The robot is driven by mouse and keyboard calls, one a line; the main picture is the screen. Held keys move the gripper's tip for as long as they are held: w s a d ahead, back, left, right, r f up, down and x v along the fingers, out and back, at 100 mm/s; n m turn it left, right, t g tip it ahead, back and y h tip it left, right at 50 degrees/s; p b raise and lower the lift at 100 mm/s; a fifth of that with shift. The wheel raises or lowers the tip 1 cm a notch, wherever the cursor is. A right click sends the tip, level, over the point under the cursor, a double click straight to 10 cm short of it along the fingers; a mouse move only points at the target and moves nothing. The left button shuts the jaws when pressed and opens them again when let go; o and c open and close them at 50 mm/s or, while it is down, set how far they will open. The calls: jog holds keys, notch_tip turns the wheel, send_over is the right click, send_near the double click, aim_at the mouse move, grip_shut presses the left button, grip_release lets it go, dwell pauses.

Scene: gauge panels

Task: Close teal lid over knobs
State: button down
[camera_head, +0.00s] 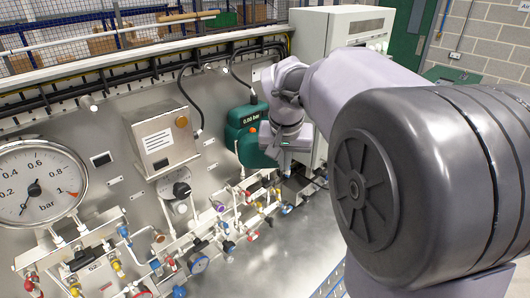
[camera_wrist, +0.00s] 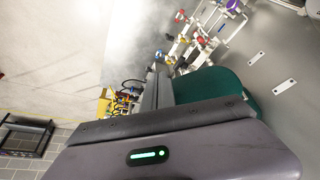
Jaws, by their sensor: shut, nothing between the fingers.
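A teal housing (camera_head: 247,118) with a display reading 0.00 bar is on the panel in the head view. A teal part (camera_head: 250,152) sits just below the display; I cannot tell if it is the lid or how far it is open. My gripper (camera_head: 284,168) is right beside it, partly hidden by my own wrist. In the wrist view a teal surface (camera_wrist: 215,85) shows right behind my gripper (camera_wrist: 160,88), whose fingers are shut and empty. I cannot tell if they touch the teal. No knobs under a lid can be made out.
A large round gauge (camera_head: 40,182) and a metal box (camera_head: 162,139) are on the panel at left. Pipework with coloured valves (camera_head: 200,240) runs along the panel's lower part. A grey cabinet (camera_head: 313,33) stands behind my arm. The metal surface (camera_head: 285,250) in front is clear.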

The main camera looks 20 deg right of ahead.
jog(key=w+d+n+y+p, duration=0.1)
jog(key=w+d+n+p, duration=0.3)
jog(key=w+d+p, duration=0.2)
jog(key=shift+w+d+t, duration=0.3)
jog(key=shift+w+d, duration=0.4)
jog(key=shift+w, duration=0.5)
dwell(0.4)
